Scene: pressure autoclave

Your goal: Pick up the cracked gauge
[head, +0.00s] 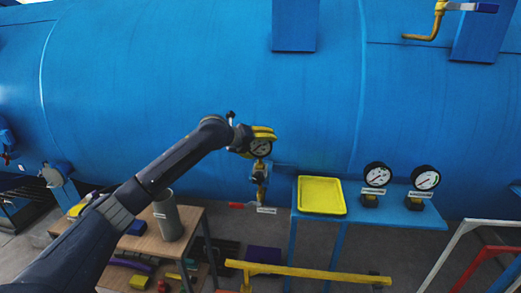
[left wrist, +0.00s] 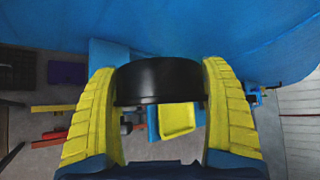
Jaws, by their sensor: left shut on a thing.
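A round gauge with a white dial and dark rim (head: 261,148) is at the top of a brass valve fitting (head: 260,172) in front of the blue vessel. Whether its glass is cracked is too small to tell. My left gripper (head: 257,142) is shut on this gauge, with its yellow fingers at the rim. In the left wrist view, the gauge's black body (left wrist: 160,82) sits between the two yellow fingers (left wrist: 162,105). Whether the gauge still touches the fitting is unclear. My right gripper is not in view.
A yellow tray (head: 321,195) lies on a blue shelf (head: 398,214). Two more gauges, one (head: 377,175) and another (head: 425,178), stand right of it. A red-handled lever (head: 238,205) is below the fitting. A wooden table (head: 149,241) with a grey cylinder (head: 168,216) is lower left. A yellow rail (head: 305,271) crosses the front.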

